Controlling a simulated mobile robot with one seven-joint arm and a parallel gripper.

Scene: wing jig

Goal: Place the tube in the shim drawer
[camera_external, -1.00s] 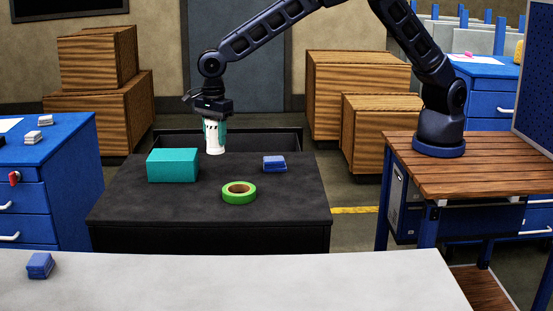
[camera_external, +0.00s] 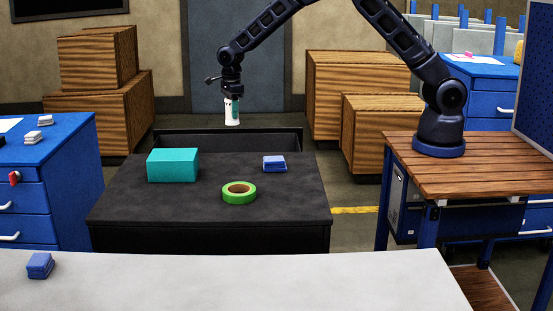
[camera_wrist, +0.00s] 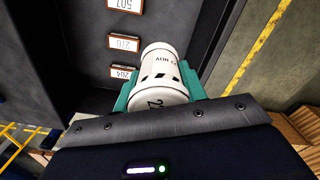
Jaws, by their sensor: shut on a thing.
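A white tube with dark markings (camera_external: 232,115) is held upright in my gripper (camera_external: 231,99), well above the black cabinet's far edge. In the wrist view the tube (camera_wrist: 162,68) sits between the teal fingers of my gripper (camera_wrist: 160,92), which are shut on it. The open dark drawer (camera_external: 280,140) sticks out from the far side of the cabinet, and the tube is above it in the external view. Its inside is mostly hidden there. The wrist view shows a dark surface with labelled pieces, one reading 507 (camera_wrist: 126,5) and one 270 (camera_wrist: 125,43).
On the black cabinet top (camera_external: 130,212) are a teal box (camera_external: 173,165), a green tape roll (camera_external: 239,193) and a small blue stack (camera_external: 274,163). Wooden crates (camera_external: 358,90) stand behind at the right. A pale table (camera_external: 230,275) lies in front.

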